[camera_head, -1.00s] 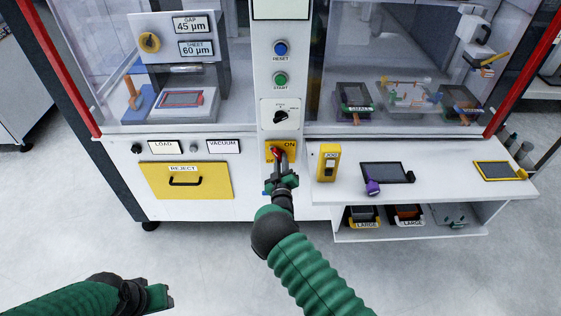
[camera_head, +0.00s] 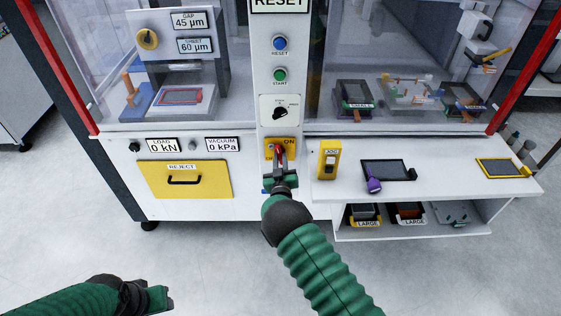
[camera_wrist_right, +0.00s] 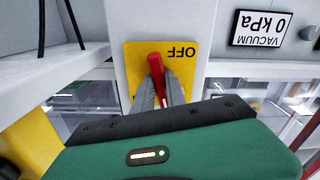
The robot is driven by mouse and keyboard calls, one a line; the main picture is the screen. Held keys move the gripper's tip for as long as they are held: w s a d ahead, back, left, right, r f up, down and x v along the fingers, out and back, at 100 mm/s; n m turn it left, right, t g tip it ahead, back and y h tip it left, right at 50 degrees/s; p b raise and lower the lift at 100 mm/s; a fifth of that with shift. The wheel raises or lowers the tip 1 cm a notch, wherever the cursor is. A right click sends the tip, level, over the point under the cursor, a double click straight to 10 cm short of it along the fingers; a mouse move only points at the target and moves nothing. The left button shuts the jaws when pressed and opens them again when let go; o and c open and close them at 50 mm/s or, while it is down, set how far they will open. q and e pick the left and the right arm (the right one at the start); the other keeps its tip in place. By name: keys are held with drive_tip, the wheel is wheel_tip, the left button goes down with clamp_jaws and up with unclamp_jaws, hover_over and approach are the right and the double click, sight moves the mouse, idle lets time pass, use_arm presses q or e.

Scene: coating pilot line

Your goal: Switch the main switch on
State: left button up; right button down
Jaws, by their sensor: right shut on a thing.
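In the head view the handle stands about upright. My right gripper (camera_head: 279,163) is at the switch, shut on the red handle. In the right wrist view the red handle (camera_wrist_right: 155,66) sits between the fingers (camera_wrist_right: 161,92), beside an upside-down OFF label on the yellow plate (camera_wrist_right: 183,66). My left gripper (camera_head: 160,297) is low at the left, away from the machine; its jaws are unclear.
Above the switch are a selector knob (camera_head: 280,113), a green START button (camera_head: 280,75) and a blue RESET button (camera_head: 280,43). A yellow jog box (camera_head: 328,159) stands close to the right. A yellow REJECT drawer (camera_head: 184,180) is at the left.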

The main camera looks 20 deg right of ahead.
drive_tip(key=shift+s+a+f+m+b, duration=0.15)
drive_tip(key=shift+m+b, duration=0.1)
drive_tip(key=shift+m, duration=0.35)
drive_tip(key=shift+w+f+m+b, duration=0.1)
drive_tip(key=shift+m+b, duration=0.15)
drive_tip(key=shift+m, duration=0.35)
drive_tip(key=c, duration=1.4)
unclamp_jaws()
drive_tip(key=shift+r, duration=0.1)
drive_tip(key=shift+o, duration=0.2)
drive_tip(key=p+v, duration=0.1)
drive_tip(key=v, duration=1.6)
